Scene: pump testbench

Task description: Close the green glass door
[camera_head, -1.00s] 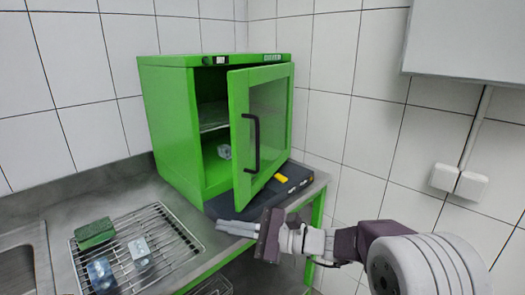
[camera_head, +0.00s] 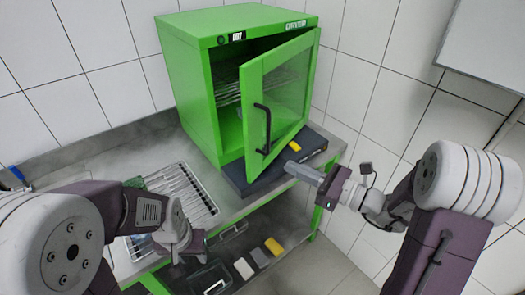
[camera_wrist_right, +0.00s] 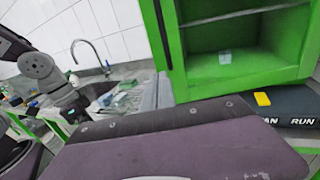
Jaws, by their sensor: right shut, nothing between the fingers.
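The green glass door (camera_head: 256,110) stands partly open on the front of the green cabinet (camera_head: 195,90). Its black handle (camera_head: 264,130) is on the door's left, free edge. The opening shows a wire shelf inside. The wrist view shows the green cabinet frame (camera_wrist_right: 178,65) and a small pale object (camera_wrist_right: 225,57) inside. My right gripper (camera_head: 288,168) is shut and empty, low beside the door's lower right part; I cannot tell whether it touches the door. My left gripper (camera_head: 190,245) is in front of the bench at lower left, away from the door; its jaws are unclear.
The cabinet stands on a dark base (camera_head: 235,180) with a yellow part (camera_head: 295,146). A wire rack (camera_head: 195,195) lies on the steel bench, partly hidden by my left arm. Several items sit on a lower shelf. A white panel (camera_head: 490,45) hangs at right.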

